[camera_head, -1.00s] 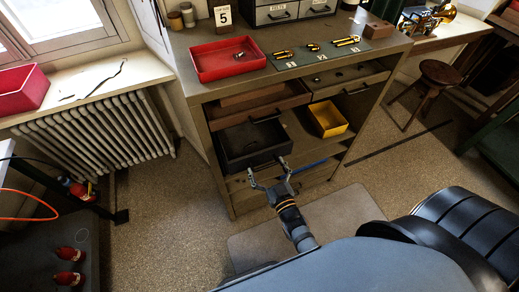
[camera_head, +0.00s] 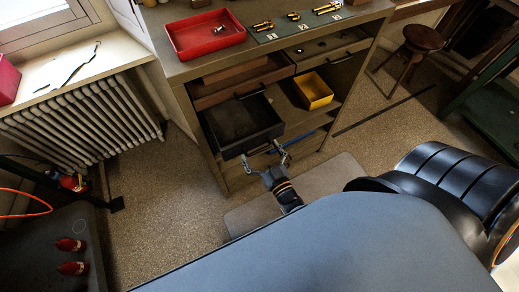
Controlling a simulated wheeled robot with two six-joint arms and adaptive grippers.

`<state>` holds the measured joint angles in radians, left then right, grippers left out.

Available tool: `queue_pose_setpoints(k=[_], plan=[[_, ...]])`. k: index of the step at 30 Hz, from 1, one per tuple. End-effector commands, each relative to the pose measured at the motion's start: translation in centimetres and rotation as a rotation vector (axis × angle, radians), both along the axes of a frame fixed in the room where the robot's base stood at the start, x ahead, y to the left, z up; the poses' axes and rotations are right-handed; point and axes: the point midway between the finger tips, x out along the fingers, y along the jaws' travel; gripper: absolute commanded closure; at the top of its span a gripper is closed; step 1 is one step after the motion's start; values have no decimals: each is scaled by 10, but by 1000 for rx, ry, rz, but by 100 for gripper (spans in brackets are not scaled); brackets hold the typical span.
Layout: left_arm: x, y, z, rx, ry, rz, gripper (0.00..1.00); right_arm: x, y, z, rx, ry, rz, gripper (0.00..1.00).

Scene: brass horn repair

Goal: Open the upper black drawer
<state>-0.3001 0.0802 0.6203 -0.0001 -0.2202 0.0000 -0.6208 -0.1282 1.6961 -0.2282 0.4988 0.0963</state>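The upper black drawer (camera_head: 236,121) sticks out of the left side of the cabinet, below a brown wooden drawer (camera_head: 243,81). Its dark, empty-looking inside shows from above. My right gripper (camera_head: 263,155) is at the drawer's front, below its top edge. Its two fingers are spread apart, one toward the left and one toward the right of the front. I cannot tell whether they touch the drawer or its handle, which is hidden from this height. My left gripper is not in view.
A yellow bin (camera_head: 312,91) stands on the shelf right of the drawer. A red tray (camera_head: 205,34) and several brass parts lie on the cabinet top. A radiator (camera_head: 85,128) is at left, a stool (camera_head: 408,50) at right.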

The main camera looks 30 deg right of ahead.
Motion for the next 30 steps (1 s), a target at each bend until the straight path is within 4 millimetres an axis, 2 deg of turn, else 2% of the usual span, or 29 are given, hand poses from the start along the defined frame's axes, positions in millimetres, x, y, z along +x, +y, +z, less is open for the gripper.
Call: queue_pose_setpoints(k=[5,8,15,21,25,30], plan=[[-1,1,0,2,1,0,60,-2,0,0,0,1,0,0],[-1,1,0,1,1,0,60,-15,0,-1,0,2,0,0],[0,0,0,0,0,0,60,-73,-2,-1,-1,6,0,0],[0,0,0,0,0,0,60,-109,-4,-1,0,2,0,0],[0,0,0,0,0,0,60,-119,-4,0,0,1,0,0],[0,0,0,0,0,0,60,-120,-4,0,0,-1,0,0]])
